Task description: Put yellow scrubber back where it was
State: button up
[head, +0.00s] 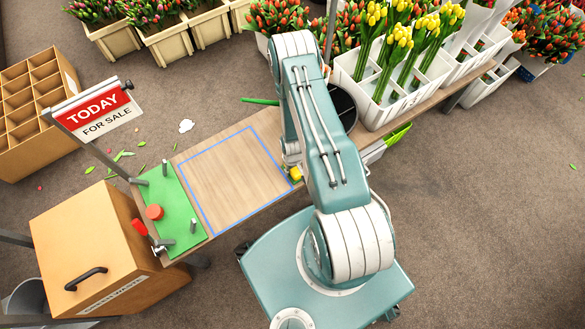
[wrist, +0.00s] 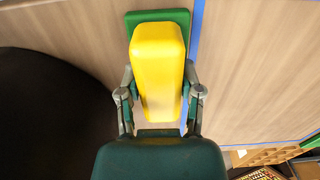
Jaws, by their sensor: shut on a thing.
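The yellow scrubber (wrist: 158,65) is a yellow block with a green pad at its far end. My gripper (wrist: 160,92) is shut on it, with a finger on each side, in the wrist view. In the head view a small yellow part of the scrubber (head: 296,173) shows beside my arm, just right of the blue-outlined square (head: 232,181) on the wooden bench (head: 190,150). My arm hides most of the gripper there. I cannot tell whether the scrubber touches the bench.
A black round bucket (head: 343,106) stands close behind the arm; a large black shape (wrist: 50,110) is left of the scrubber in the wrist view. White crates of tulips (head: 385,108) stand at the back right. A green board (head: 178,215) with pegs lies at the left. The blue square is empty.

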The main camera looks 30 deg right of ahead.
jog(key=o, duration=1.1)
jog(key=shift+a, duration=0.2)
jog(key=shift+d+r, duration=0.1)
